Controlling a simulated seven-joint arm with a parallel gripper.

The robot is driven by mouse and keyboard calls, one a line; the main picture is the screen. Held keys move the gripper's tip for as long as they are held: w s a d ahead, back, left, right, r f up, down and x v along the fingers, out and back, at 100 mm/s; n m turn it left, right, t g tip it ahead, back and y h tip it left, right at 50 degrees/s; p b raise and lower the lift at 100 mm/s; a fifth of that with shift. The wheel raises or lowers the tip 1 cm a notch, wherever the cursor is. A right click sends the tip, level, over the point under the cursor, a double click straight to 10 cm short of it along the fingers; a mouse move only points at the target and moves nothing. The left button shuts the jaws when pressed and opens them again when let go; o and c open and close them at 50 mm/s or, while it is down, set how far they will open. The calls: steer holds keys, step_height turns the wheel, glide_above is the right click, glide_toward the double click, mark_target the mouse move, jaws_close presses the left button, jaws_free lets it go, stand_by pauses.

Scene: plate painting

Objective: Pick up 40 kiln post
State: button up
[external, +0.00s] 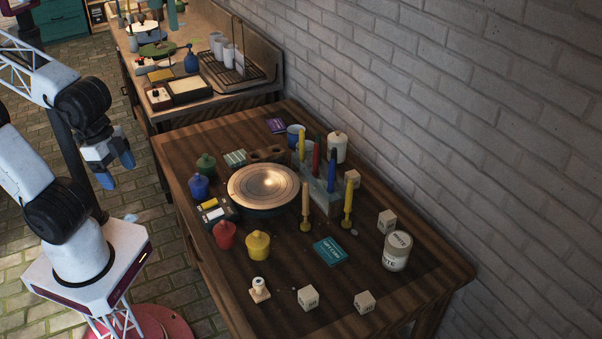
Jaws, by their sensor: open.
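Several small pale blocks with dark markings, which look like kiln posts, stand on the wooden table. One block (308,297) is near the front edge and another block (364,303) is to its right. A third block (387,221) is at the right, left of and behind the white tin. A further block (352,178) stands behind the candles, partly hidden. The markings are too small to tell which one reads 40. My gripper (118,171) has blue fingertips and is open and empty. It hangs left of the table, well away from the blocks.
A round metal wheel (264,181) sits mid-table, ringed by blue, green, red and yellow jars. Tall candles or brushes (332,172) rise in a rack. A brick wall (470,120) bounds the right.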

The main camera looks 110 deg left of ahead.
steer(key=w+a+f+m+y, duration=0.2)
steer(key=w+a+m+y, duration=0.15)
steer(key=w, duration=0.55)
steer(key=w+a+f+m+y, duration=0.1)
steer(key=w+a+m+y, duration=0.25)
steer(key=w, duration=0.55)
steer(key=m+t+y, duration=0.3)
steer(key=m+t, duration=0.1)
steer(key=m, duration=0.9)
glide_toward(361, 300)
steer(key=s+a+r, duration=0.9)
steer(key=r, duration=0.1)
steer(key=w+d+f+m+t, duration=0.1)
steer(key=w+f+m, duration=0.1)
steer(key=w+f, duration=0.1)
steer(key=w+d+f+m+t, duration=0.1)
steer(key=w+d+f+m, duration=0.1)
steer(key=f, duration=0.3)
steer(key=w+d+f+m+t, duration=0.1)
steer(key=w+d+f+m, duration=0.1)
steer(key=w+f, duration=0.3)
steer(key=shift+w+m+t+h, duration=0.1)
steer(key=shift+m+t+h, duration=0.25)
steer(key=shift+m, duration=0.35)
steer(key=shift+x, duration=1.3)
steer(key=shift+f, duration=0.1)
steer(key=shift+x, duration=2.55)
